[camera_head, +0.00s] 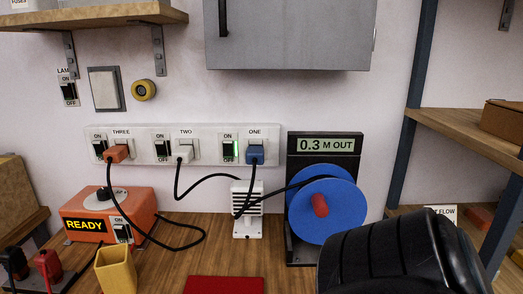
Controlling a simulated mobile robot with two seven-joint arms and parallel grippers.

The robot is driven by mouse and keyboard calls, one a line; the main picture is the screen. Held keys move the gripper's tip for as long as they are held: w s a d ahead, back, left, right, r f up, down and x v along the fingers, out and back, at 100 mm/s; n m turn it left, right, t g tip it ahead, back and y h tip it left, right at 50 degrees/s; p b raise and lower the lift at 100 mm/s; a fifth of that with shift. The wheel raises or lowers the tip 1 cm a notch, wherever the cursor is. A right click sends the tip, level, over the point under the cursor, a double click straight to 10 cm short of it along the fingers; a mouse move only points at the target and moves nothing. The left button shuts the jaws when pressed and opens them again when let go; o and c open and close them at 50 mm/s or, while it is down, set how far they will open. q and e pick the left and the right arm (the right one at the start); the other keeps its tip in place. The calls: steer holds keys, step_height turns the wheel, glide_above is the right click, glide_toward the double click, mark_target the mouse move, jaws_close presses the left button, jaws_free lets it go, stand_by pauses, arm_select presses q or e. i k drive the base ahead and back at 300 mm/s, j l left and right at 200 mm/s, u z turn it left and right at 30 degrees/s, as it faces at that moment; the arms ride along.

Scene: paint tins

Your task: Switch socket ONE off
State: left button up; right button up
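Socket ONE (255,141) is at the right end of the white wall strip (208,130), with a blue plug (256,153) in it. Its black rocker switch (229,148) is left of the plug, between the labels ON above and OFF below. A black cable runs down from the blue plug to the reel. A black link of what looks like my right arm is at the lower right, well away from the switch. Neither gripper is in view.
Sockets TWO (185,141) and THREE (121,141) hold a white and an orange plug. A blue cable reel (328,220), a white vented block (247,212) and an orange READY box (110,213) stand below. A grey cabinet (290,35) hangs above; shelves flank both sides.

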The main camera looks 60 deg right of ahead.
mark_target(228, 145)
steer(key=z, duration=2)
